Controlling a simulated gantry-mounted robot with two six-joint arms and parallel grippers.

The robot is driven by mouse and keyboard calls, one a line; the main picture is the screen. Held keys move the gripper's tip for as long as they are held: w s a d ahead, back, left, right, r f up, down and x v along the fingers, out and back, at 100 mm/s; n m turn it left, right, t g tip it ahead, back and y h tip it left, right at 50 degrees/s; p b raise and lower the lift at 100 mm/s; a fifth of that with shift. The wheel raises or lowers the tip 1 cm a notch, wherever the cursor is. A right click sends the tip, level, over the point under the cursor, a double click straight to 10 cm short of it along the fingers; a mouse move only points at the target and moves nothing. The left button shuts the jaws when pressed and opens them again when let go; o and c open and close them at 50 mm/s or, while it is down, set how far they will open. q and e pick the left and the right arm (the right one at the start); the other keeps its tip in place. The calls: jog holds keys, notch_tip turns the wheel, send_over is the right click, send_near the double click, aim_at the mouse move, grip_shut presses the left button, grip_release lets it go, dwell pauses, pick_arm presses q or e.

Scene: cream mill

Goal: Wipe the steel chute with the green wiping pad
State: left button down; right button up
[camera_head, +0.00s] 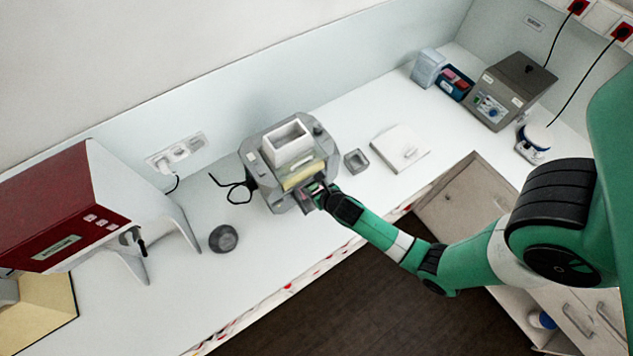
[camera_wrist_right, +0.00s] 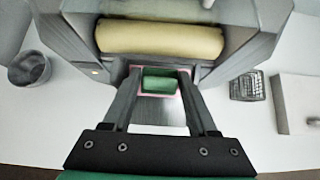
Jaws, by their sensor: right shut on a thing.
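My right gripper (camera_head: 318,190) is at the front of the grey mill (camera_head: 258,173) in the head view. In the right wrist view the right gripper (camera_wrist_right: 159,85) is shut on the green wiping pad (camera_wrist_right: 159,80), which sits between its fingertips. The pad is in front of the mill, below a cream-yellow roller (camera_wrist_right: 160,40). A pinkish edge shows around the pad. My left gripper is not in view.
A dark round bowl (camera_head: 223,238) stands left of the mill. A small grey square dish (camera_head: 356,160) and a white flat box (camera_head: 400,147) lie to its right. A red and white machine (camera_head: 75,215) stands at the left. The front counter strip is clear.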

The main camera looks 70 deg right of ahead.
jog(key=shift+s+a+f, duration=0.55)
jog(key=shift+s+a, duration=0.1)
jog(key=shift+s, duration=0.15)
jog(key=shift+s+a+f, duration=0.5)
jog(key=shift+s+a, duration=0.1)
jog(key=shift+s, duration=0.15)
jog(key=shift+w+d+r, duration=0.5)
jog(key=shift+w+d, duration=0.15)
jog(key=shift+w, duration=0.15)
jog(key=shift+w+d+r, duration=0.45)
jog(key=shift+w+d, duration=0.15)
jog(key=shift+w, duration=0.2)
jog(key=shift+s+a+f, duration=0.6)
jog(key=shift+s, duration=0.2)
jog(key=shift+s+a+f, duration=0.55)
jog(key=shift+s+a, duration=0.05)
jog(key=shift+s, duration=0.2)
jog(key=shift+r, duration=0.1)
notch_tip(320, 180, up, 8)
jog(key=shift+s+a, duration=0.4)
jog(key=shift+s, duration=0.1)
